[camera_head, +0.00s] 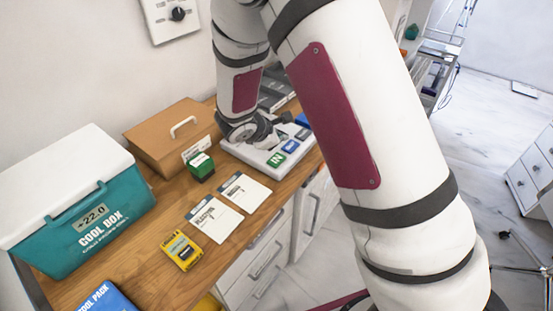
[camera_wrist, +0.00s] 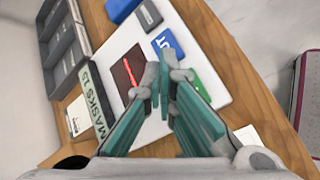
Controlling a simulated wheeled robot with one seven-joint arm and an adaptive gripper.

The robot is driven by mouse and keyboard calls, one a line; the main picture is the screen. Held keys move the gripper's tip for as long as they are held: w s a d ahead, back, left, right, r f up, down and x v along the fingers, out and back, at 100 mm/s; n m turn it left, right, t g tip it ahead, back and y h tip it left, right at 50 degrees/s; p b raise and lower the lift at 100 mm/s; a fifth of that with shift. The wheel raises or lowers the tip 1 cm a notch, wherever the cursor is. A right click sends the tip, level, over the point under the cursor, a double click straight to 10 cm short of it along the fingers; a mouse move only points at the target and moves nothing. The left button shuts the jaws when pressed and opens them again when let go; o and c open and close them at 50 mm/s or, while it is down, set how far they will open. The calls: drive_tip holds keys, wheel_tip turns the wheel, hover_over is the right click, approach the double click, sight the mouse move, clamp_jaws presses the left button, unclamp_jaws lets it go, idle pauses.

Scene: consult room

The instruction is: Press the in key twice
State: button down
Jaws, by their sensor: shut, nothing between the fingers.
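A white key panel (camera_head: 240,150) lies on the wooden counter. Its green IN key (camera_head: 276,159) is at the near corner, with a blue key (camera_head: 291,146) beside it. In the wrist view, the panel (camera_wrist: 205,40) carries the green key (camera_wrist: 203,86), partly hidden behind the right-hand finger, and the blue key (camera_wrist: 168,43). A dark display with a red line (camera_wrist: 127,72) is left of the fingers. My gripper (camera_wrist: 160,76) is shut and empty over the panel, between the display and the green key. I cannot tell whether it touches the panel.
A teal cool box (camera_head: 95,220), a brown box (camera_head: 165,140), a small green box (camera_head: 201,167), papers (camera_head: 213,218) and a yellow pack (camera_head: 182,251) stand or lie on the counter.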

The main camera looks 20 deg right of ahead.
drive_tip(key=s+d+r+m+g, duration=0.1)
drive_tip(key=s+d+r+m, duration=0.2)
drive_tip(key=s+r+m, duration=0.45)
drive_tip(key=s+d+r+m+g, duration=0.1)
drive_tip(key=s+d+r+m, duration=0.3)
drive_tip(key=r, duration=0.6)
drive_tip(key=s+a+r+m+y, duration=0.3)
drive_tip(key=s+r, duration=0.1)
drive_tip(key=s, duration=0.6)
drive_tip(key=s+a+r+m+t+y, duration=0.1)
drive_tip(key=s+a+r+m+y, duration=0.2)
drive_tip(key=s, duration=0.6)
drive_tip(key=shift+s+a+r+y, duration=0.4)
drive_tip(key=shift+a+r, duration=0.15)
drive_tip(key=shift+a, duration=0.15)
